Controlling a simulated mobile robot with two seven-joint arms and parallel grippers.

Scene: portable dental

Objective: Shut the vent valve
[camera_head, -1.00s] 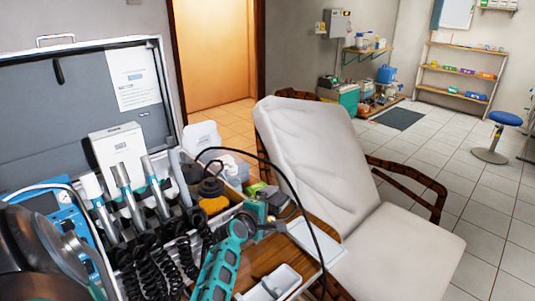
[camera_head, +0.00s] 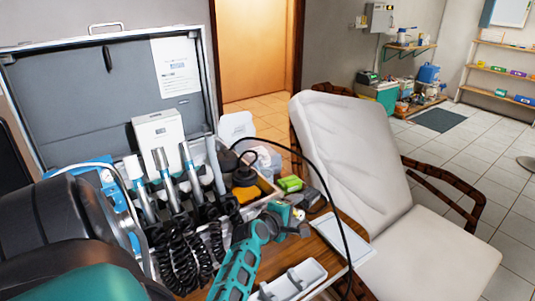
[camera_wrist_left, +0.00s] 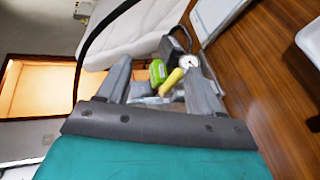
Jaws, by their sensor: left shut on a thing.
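My left gripper (camera_head: 287,214) is at the front edge of the open case, by a small fitting with a round gauge (camera_wrist_left: 189,63). In the left wrist view its two grey fingers (camera_wrist_left: 160,92) stand apart. A yellow handle (camera_wrist_left: 171,82), which looks like the vent valve's lever, lies between them, and the gripper is shut on it. The exact contact and the rest of the valve are hidden by the fingers. My right gripper is not in view.
The grey case (camera_head: 75,90) holds several handpieces (camera_head: 165,175) with coiled black hoses. A white tray (camera_head: 290,283) lies in front. A white reclining chair (camera_head: 355,165) stands to the right.

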